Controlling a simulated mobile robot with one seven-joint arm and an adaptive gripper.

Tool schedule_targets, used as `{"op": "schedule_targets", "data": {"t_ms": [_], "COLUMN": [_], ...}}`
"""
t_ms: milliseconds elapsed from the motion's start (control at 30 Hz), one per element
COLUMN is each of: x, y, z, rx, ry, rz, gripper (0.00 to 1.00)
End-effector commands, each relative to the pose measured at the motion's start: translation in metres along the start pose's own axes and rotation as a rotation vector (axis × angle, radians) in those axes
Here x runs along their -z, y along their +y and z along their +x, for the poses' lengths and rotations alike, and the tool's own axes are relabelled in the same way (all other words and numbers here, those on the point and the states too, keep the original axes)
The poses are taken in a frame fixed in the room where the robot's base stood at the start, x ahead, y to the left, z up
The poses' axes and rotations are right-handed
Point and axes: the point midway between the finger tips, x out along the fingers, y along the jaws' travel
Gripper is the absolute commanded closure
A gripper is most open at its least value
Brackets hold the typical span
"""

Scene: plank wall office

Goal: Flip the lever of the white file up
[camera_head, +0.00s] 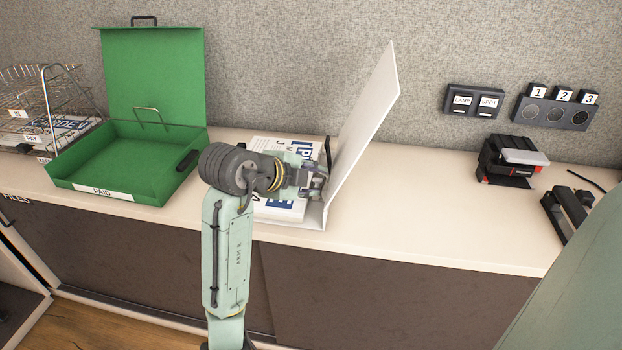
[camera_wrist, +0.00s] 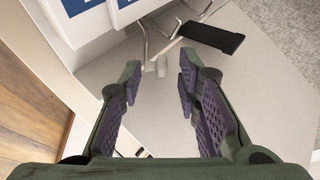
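The white file (camera_head: 362,115) lies open on the counter, its cover standing up and tilted to the right. A stack of printed papers (camera_head: 277,148) lies on its left part. In the wrist view, the file's metal mechanism (camera_wrist: 160,45) sits just beyond my fingertips, with a flat black piece (camera_wrist: 212,36) at its right. I cannot tell for sure which part is the lever. A dark upright piece (camera_head: 327,152) shows beside the papers. My gripper (camera_wrist: 159,78) is open and empty, low over the file. In the head view, my gripper (camera_head: 314,185) partly hides the mechanism.
A green open box (camera_head: 120,198) stands left of the file, and a wire rack (camera_head: 45,95) stands far left. A black stapler-like device (camera_head: 510,160) and wall switches (camera_head: 474,101) are at the right. The counter (camera_head: 430,205) is clear right of the file.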

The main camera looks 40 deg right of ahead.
Motion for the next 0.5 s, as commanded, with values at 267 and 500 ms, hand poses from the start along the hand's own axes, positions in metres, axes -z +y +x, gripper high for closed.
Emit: {"op": "schedule_targets", "data": {"t_ms": [267, 500], "x": [0.0001, 0.0001], "y": [0.0000, -0.0001], "z": [-0.0004, -0.0005], "rx": [0.000, 0.000], "ry": [0.000, 0.000], "rz": [0.000, 0.000], "gripper": [0.87, 1.00]}}
